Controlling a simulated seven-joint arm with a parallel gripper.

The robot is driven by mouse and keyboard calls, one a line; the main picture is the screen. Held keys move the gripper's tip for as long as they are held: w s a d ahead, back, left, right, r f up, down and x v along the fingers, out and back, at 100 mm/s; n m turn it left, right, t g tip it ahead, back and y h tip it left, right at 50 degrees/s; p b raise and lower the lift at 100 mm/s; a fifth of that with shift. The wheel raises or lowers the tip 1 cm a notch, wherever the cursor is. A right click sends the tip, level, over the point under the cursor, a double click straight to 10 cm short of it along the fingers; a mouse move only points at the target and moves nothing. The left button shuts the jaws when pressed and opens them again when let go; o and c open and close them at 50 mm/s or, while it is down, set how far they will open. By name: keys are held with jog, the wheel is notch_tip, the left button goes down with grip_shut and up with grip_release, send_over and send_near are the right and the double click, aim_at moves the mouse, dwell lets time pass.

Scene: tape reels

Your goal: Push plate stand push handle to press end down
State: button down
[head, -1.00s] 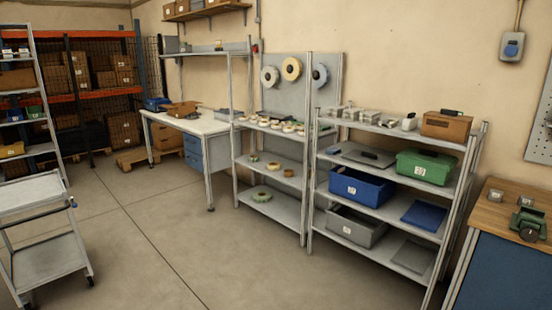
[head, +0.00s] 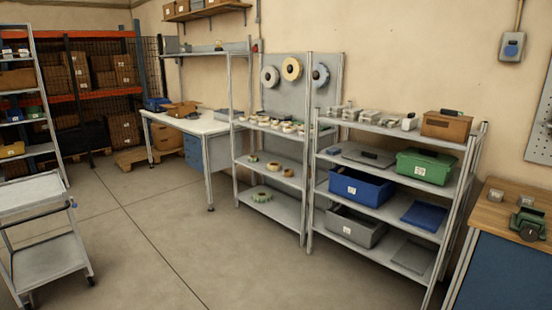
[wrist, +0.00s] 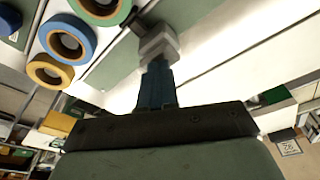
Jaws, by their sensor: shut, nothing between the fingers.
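In the wrist view my gripper (wrist: 158,48) points up the picture, with blue fingers closed together and pale grey tips. Nothing shows held between them. The tips are in front of a pale green and white surface; I cannot tell whether they touch it. A small dark part shows just beyond the tips, unclear in shape. I cannot make out the plate stand or its push handle for certain in either view. My gripper is not in the head view.
In the wrist view a yellow reel (wrist: 50,84), a blue reel (wrist: 50,27) and a green-rimmed reel lie close left of the fingers. In the head view, shelving (head: 306,205) holds reels and bins, a green device (head: 528,222) stands on the right bench, and the middle floor is clear.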

dwell(0.5)
jog(key=a+v, duration=0.1)
jog(key=v, duration=0.5)
jog(key=shift+s+r, duration=0.15)
jog(key=shift+r, duration=0.35)
jog(key=shift+a, duration=0.1)
